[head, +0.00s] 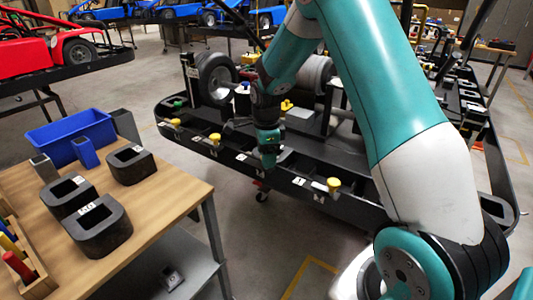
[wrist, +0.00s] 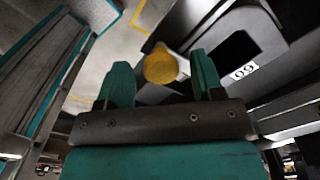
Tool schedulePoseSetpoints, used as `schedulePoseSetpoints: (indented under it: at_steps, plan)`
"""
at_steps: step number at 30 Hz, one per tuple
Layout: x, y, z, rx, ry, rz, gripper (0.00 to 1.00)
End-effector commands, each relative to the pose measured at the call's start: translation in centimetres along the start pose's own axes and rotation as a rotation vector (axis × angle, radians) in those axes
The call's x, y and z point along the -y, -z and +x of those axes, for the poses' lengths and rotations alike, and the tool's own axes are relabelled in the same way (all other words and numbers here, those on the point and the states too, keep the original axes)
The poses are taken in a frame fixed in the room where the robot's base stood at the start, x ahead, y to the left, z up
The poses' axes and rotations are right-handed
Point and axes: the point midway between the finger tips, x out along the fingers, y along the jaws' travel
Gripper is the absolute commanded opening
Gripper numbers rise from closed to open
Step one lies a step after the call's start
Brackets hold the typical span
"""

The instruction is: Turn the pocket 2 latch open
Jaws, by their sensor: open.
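My gripper (head: 268,158) points down at the front rail of the dark kart stand (head: 205,150) in the head view. In the wrist view my gripper (wrist: 160,62) has its two teal fingers apart. A yellow latch knob (wrist: 160,66) shows between or just beyond the fingertips; I cannot tell whether they touch it. This knob is hidden behind my gripper in the head view. A dark pocket opening with a white label (wrist: 243,71) is beside the knob. I cannot read a 2 on it.
Other yellow knobs stand along the rail, at left (head: 214,138) and right (head: 333,185). A wheel (head: 216,78) rests on the stand. A wooden table (head: 150,205) with dark blocks (head: 130,164) and a blue bin (head: 70,136) is at left. Grey floor lies between.

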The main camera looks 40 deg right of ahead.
Motion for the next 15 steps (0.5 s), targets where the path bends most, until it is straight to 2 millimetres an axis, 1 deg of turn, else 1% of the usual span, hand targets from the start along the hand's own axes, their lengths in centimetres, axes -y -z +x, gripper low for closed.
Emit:
schedulePoseSetpoints:
  at_steps: [6,7,8,9,11,12,13,15]
  plan:
    - [0.01,0.0,0.03,0.0,0.0,0.0,0.61]
    - [0.01,0.0,0.02,0.0,0.0,0.0,0.56]
    - [0.01,0.0,0.01,0.0,0.001,0.0,0.49]
    - [0.01,0.0,0.01,0.0,0.001,0.0,0.4]
    - [0.01,0.0,0.0,0.0,0.0,0.0,0.27]
    - [0.01,0.0,0.0,0.0,0.0,0.0,0.17]
    - [0.0,0.0,0.0,0.0,0.0,0.0,0.12]
    - [-0.01,0.0,0.0,0.0,0.0,0.0,0.12]
